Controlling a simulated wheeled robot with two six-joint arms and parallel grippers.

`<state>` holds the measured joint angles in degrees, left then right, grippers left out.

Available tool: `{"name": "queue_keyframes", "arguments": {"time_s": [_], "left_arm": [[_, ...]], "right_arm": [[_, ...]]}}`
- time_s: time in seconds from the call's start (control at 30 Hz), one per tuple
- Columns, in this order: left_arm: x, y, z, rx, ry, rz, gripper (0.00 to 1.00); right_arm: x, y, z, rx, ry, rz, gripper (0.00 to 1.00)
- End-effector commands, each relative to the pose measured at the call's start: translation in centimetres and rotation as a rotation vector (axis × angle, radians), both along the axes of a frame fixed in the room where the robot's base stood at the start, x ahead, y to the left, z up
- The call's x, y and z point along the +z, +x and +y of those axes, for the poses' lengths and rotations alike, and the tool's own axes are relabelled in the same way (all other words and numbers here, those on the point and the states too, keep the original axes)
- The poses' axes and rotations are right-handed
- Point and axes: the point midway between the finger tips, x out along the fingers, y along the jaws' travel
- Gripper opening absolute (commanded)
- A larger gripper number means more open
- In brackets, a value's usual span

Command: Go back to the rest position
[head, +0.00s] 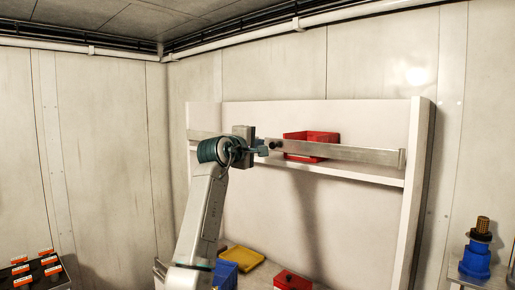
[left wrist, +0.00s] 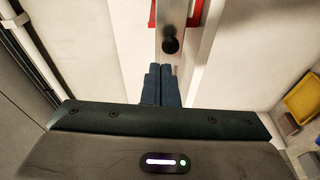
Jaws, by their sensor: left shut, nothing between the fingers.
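My left arm rises from the bottom of the head view, and its gripper (head: 266,149) is up at the shelf's metal rail (head: 345,153). In the left wrist view the two blue fingers of the left gripper (left wrist: 161,84) are together, with nothing between them. A dark round knob (left wrist: 171,45) on the rail is just beyond the fingertips; it also shows in the head view (head: 277,144). I cannot tell whether the fingertips touch it. My right gripper is not in view.
A red bin (head: 312,137) sits on the white shelf behind the rail. Below are a yellow tray (head: 243,257), a blue bin (head: 225,274) and a red box (head: 292,281). A blue device (head: 476,258) stands at the right. Orange-labelled items (head: 46,262) are at the lower left.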

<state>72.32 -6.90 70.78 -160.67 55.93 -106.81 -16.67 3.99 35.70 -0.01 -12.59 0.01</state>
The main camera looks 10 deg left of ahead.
Motion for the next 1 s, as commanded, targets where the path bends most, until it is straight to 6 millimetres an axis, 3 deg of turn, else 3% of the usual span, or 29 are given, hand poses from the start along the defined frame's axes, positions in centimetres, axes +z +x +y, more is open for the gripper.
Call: {"name": "queue_keyframes", "arguments": {"time_s": [0.13,0.27,0.37,0.53,0.77,0.87,1.0], "left_arm": [[0.0,0.0,0.0,0.000,0.000,0.001,0.00],[-0.7,0.0,0.0,-0.012,-0.041,-0.004,0.00],[-2.2,-0.5,0.0,-0.054,-0.180,-0.025,0.00],[-6.2,-3.2,1.6,-0.172,-0.642,-0.074,0.00],[-12.3,-9.1,7.7,-0.320,-1.378,-0.100,0.00],[-15.8,-12.1,11.3,-0.366,-1.704,-0.105,0.00],[-21.8,-16.4,16.5,-0.399,-2.166,-0.114,0.00]], "right_arm": [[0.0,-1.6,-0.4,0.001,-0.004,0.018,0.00],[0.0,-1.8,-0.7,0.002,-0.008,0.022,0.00],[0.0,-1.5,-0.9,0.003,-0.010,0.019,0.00],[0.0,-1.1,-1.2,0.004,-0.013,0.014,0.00],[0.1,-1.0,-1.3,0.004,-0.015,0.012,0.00],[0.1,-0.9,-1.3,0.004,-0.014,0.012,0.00],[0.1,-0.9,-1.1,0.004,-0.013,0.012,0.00]]}}
